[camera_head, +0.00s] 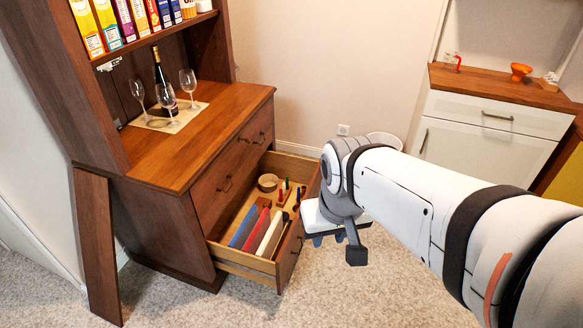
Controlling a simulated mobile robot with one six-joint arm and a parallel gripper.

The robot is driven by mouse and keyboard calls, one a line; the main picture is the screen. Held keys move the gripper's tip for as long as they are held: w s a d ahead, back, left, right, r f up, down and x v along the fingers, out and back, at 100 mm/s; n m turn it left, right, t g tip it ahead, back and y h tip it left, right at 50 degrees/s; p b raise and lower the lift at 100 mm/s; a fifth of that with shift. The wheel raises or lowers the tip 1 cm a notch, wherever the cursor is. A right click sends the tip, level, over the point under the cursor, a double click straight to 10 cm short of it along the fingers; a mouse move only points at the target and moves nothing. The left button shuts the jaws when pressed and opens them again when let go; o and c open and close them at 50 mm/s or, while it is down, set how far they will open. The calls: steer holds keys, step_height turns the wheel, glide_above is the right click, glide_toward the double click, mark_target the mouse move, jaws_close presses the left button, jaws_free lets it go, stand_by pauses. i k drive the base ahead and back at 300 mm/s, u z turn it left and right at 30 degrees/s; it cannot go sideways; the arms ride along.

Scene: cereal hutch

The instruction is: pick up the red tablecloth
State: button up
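The red tablecloth (256,230) is a folded red strip standing on edge in the open lower drawer (238,262) of the brown hutch. It sits between a blue folded cloth (243,228) and a white one (271,232). My gripper (329,240) is just right of the drawer's front panel, apart from the tablecloth.
The drawer also holds a round container (268,182) and small red and green items. A wine bottle (160,74) and glasses stand on the hutch top (215,120). A loose brown board (97,245) leans at left. Carpet in front is clear.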

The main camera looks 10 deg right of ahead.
mark_target(251, 246)
steer(key=u, duration=0.05)
steer(key=k, duration=0.45)
steer(key=z, duration=0.8)
steer(key=i, duration=1.3)
steer(key=u, duration=0.7)
